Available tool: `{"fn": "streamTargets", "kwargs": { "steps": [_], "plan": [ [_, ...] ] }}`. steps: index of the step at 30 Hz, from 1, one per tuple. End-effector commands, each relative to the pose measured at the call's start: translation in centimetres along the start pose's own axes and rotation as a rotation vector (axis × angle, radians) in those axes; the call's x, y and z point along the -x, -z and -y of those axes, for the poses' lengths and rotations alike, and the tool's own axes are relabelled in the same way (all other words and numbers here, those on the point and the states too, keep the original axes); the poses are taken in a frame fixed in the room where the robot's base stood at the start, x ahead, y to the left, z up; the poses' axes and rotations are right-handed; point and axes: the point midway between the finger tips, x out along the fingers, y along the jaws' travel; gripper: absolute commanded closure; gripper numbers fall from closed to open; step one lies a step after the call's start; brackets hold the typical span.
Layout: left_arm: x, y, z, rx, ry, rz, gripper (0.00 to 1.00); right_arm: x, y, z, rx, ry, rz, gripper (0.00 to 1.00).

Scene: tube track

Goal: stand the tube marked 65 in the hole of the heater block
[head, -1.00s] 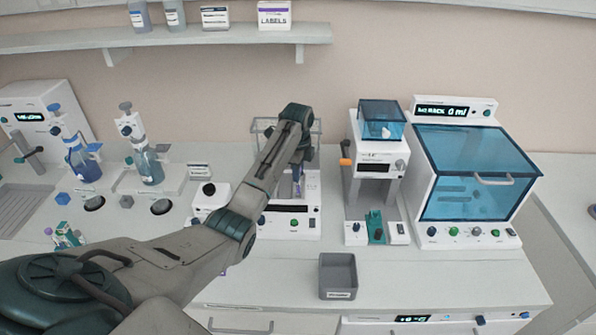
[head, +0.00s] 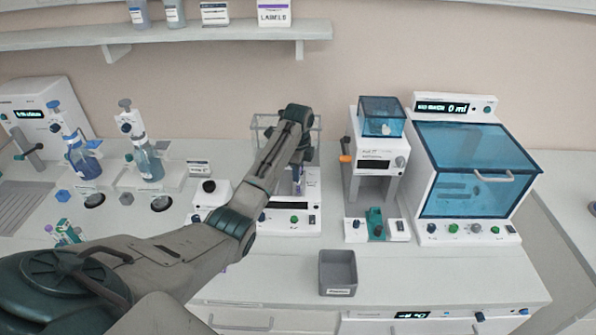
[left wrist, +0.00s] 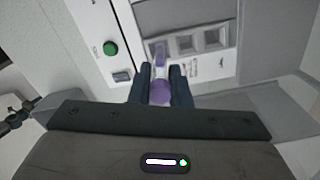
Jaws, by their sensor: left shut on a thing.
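My left gripper (left wrist: 160,88) is shut on a clear tube with a purple cap (left wrist: 160,94). In the head view the gripper (head: 298,166) is over the heater block, and a bit of purple shows below it. The heater block (head: 290,217) is white with a green button and a dark switch on its front. In the left wrist view its grey top has several square openings (left wrist: 213,38). The tube's far part reaches to the block's left opening; I cannot tell how deep it is. The mark on the tube cannot be read. My right gripper is not in view.
A clear-walled box frame (head: 264,122) stands behind my gripper. A white device with a blue top (head: 375,161) and a blue-windowed cabinet (head: 480,165) stand to the right. A grey bin (head: 338,288) is in front. Bottles and pumps (head: 150,160) are at left.

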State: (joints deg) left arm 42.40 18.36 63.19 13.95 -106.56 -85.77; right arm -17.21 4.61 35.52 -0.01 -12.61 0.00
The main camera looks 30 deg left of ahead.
Motion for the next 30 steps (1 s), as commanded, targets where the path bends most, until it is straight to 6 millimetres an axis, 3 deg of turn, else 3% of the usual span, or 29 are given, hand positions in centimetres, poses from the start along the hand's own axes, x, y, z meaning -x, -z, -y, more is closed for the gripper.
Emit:
{"fn": "streamTargets", "kwargs": {
  "steps": [24,25,27,28,30],
  "plan": [
    [-1.3,0.0,0.0,0.0,0.0,0.0,0.96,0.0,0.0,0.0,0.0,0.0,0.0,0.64],
    [-1.3,0.0,0.0,0.0,0.0,0.0,0.77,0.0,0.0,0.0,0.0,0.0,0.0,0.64],
    [-1.3,0.0,0.0,0.0,0.0,0.0,0.64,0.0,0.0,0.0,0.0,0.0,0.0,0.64],
    [-1.3,0.0,0.0,0.0,0.0,0.0,0.58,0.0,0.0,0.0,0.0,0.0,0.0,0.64],
    [-1.3,0.0,0.0,0.0,0.0,0.0,0.58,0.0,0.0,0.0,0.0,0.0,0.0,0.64]
  ]
}}
